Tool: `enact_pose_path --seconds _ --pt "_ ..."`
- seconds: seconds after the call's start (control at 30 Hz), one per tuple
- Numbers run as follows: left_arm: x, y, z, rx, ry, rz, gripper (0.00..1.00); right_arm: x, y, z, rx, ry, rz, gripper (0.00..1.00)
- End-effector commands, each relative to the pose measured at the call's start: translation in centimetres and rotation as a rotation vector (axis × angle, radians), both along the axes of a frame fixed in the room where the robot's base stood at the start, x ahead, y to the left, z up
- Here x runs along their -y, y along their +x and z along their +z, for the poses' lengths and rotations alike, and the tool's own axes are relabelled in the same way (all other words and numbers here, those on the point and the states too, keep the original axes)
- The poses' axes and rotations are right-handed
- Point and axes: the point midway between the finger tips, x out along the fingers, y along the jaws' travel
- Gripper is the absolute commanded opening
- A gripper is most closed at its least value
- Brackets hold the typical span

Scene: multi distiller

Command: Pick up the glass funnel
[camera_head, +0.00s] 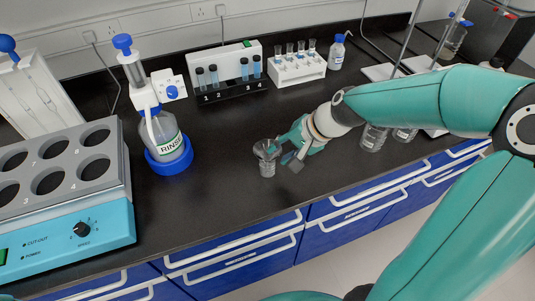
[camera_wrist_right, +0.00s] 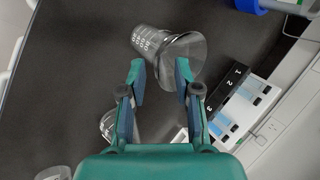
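The clear glass funnel (camera_head: 266,148) sits in the mouth of a small graduated beaker (camera_head: 267,168) on the black bench, near its front edge. In the wrist view the funnel's wide cone (camera_wrist_right: 190,50) lies just ahead of the fingertips, with the marked beaker (camera_wrist_right: 146,40) beside it in the picture. My right gripper (camera_head: 284,153) comes in from the right, close to the funnel. Its fingers (camera_wrist_right: 160,76) are apart with nothing held between them; I cannot tell whether one touches the glass. My left gripper is out of view.
A vial rack (camera_head: 230,76) and a white tube rack (camera_head: 297,70) stand behind. Glassware (camera_head: 373,138) stands under my right arm. A grey block heater (camera_head: 62,165) fills the left. The bench between is clear.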

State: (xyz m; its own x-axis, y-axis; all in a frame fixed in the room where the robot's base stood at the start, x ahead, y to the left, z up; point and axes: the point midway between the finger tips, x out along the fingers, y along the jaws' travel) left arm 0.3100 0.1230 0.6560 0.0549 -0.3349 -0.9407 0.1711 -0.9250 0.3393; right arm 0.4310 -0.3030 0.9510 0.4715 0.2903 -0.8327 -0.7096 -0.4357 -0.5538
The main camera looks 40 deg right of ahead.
Motion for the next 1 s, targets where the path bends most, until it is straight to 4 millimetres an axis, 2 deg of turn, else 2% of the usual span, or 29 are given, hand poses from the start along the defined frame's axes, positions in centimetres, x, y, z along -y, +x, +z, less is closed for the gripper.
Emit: enact_pose_path --seconds 0.3,0.5,1.0 --pt "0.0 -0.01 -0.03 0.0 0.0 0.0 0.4 -0.2 0.34 -0.52 0.0 0.0 0.0 0.31" --pt "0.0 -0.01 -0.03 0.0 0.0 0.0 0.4 -0.21 0.34 -0.51 0.0 0.0 0.0 0.0" --pt "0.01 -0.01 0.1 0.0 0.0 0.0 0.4 -0.19 0.35 -0.08 0.002 -0.001 0.001 0.0"
